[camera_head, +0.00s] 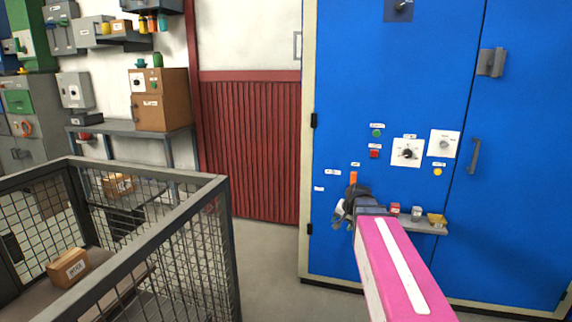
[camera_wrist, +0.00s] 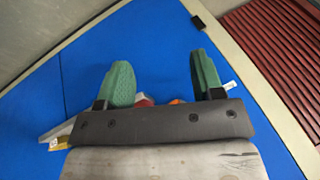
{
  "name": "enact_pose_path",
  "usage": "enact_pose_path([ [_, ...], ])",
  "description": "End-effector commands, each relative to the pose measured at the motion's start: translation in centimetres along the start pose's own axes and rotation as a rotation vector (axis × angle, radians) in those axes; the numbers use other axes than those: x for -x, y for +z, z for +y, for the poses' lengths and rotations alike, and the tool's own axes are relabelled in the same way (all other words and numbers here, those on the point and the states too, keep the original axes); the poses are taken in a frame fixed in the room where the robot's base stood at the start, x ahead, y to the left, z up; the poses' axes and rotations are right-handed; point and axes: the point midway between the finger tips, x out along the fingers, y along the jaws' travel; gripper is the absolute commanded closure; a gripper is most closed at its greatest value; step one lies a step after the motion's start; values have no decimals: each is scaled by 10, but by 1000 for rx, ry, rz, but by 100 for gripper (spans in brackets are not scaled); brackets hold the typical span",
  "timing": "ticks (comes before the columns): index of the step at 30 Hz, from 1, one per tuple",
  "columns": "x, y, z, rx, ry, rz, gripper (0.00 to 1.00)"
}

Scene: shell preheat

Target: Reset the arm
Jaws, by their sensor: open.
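My arm, with a pink link, reaches toward the blue cabinet (camera_head: 400,260) in the head view. My gripper (camera_head: 341,212) is at its far end, in front of the lower left of the cabinet door, and its fingers are partly hidden there. In the wrist view, the two green finger pads of my gripper (camera_wrist: 163,80) stand wide apart with only blue panel (camera_wrist: 155,45) between their tips. An orange part and a red part show low between the fingers, mostly hidden behind the gripper body.
A small shelf (camera_head: 425,226) with several small blocks juts from the cabinet right of my gripper. Above are a dial (camera_head: 407,153), a red button (camera_head: 374,154) and a door handle (camera_head: 474,156). A wire mesh cage (camera_head: 190,245) stands left. Floor between is clear.

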Motion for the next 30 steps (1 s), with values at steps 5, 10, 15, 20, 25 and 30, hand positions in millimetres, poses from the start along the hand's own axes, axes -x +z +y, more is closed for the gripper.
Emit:
enact_pose_path([
  [5,-33,83,31,167,116,-133,39],
  [10,-53,148,59,319,209,-255,39],
  [15,-60,187,78,420,266,-337,39],
  [20,-62,199,84,456,285,-366,39],
  [25,-62,199,84,456,285,-366,39],
  [30,-62,199,84,456,285,-366,39],
])
